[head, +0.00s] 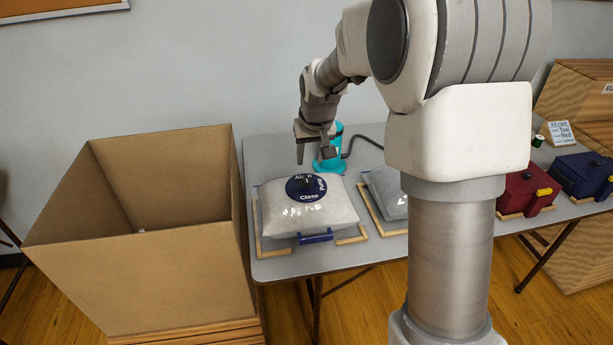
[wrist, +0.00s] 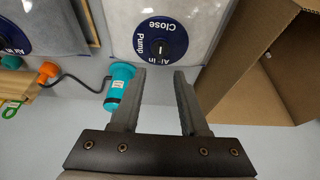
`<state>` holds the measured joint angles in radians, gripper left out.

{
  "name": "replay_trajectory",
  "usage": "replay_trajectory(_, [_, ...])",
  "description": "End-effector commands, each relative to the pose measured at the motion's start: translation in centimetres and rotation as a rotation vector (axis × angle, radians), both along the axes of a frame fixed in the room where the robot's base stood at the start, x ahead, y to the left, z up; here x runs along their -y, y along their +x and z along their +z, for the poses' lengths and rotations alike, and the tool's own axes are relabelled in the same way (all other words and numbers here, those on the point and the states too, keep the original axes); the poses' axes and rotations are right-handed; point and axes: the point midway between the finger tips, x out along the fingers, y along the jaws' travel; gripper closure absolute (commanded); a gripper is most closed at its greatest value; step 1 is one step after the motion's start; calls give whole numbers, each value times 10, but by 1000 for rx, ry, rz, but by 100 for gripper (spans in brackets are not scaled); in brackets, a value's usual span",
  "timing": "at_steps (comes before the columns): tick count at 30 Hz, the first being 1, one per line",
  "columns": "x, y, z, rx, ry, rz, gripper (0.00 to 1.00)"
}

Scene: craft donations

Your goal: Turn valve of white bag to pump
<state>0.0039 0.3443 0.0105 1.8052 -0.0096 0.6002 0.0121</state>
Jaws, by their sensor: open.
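The white bag (head: 285,212) lies puffed up in a wooden frame at the left end of the table. Its round blue valve (head: 306,187) is on top, with the words Close, Pump and Air in around a dark knob; it also shows in the wrist view (wrist: 160,42). A blue clip (head: 316,237) is at the bag's front edge. My gripper (head: 313,160) is open and empty, above and behind the valve. In the wrist view the open fingers (wrist: 160,75) point toward the valve, apart from it. The pointer's exact setting is too small to tell.
A teal pump (head: 329,150) with a dark hose stands behind the bag, close to my gripper. A large open cardboard box (head: 170,270) is at the left. A grey bag (head: 385,190), a red case (head: 524,190) and a blue case (head: 580,172) are to the right.

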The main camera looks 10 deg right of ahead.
Motion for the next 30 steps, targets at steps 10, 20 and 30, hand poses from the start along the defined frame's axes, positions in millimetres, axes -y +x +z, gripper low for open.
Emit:
replay_trajectory(10, [0,27,-68,-1,0,0,56])
replay_trajectory(20, [0,37,-89,1,0,0,56])
replay_trajectory(30, [0,37,-89,1,0,0,74])
